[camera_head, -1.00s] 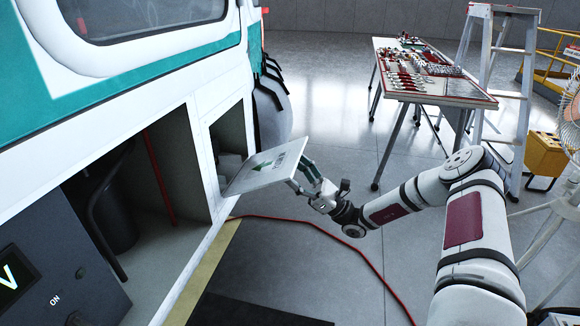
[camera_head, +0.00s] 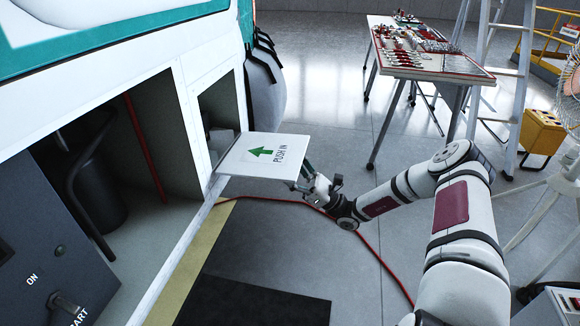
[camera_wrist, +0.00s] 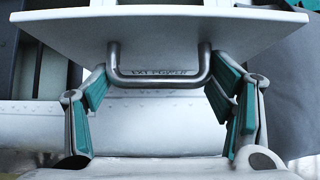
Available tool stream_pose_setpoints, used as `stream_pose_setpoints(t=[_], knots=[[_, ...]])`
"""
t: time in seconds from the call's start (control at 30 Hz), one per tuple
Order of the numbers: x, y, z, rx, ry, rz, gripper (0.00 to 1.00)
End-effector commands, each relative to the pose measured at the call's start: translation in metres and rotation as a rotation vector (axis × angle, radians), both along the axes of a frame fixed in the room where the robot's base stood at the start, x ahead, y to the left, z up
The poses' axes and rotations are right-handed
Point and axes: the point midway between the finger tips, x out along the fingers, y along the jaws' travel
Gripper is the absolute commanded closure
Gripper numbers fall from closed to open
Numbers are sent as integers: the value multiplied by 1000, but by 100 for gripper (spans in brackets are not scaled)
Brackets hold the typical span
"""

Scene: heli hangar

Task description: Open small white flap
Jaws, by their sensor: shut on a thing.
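The small white flap (camera_head: 240,160) stands open, sticking out about level from the lower edge of a small opening (camera_head: 222,110) in the white vehicle side. Its upper face shows a green arrow and "PUSH IN". In the wrist view its underside (camera_wrist: 160,32) carries a U-shaped metal handle (camera_wrist: 160,82). My gripper (camera_head: 309,178) is at the flap's outer edge. In the wrist view, my gripper's teal-padded fingers (camera_wrist: 162,90) are at both sides of the handle, shut on it. Where the pads touch the handle is partly hidden.
A larger open compartment (camera_head: 150,190) lies left of the flap, with a grey control box (camera_head: 60,265) in front. A red hose (camera_head: 375,255) crosses the floor below my arm. A tool table (camera_head: 430,65), stepladder (camera_head: 510,80) and yellow box (camera_head: 541,132) stand at the right.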

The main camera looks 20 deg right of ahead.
Motion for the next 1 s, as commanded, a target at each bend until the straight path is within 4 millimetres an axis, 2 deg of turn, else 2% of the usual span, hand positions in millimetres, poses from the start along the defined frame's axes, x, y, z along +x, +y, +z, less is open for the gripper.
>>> stream_pose_setpoints(t=[0.23,0.27,0.3,0.67,0.87,1.0], knots=[[-1,4,-1,-6,2,9,75],[-1,4,-1,-6,2,10,21],[-1,4,-1,-5,2,9,17],[-2,-1,-3,-1,0,3,17],[-15,-19,-21,-1,2,1,17],[-28,-36,-40,-2,1,2,17]])
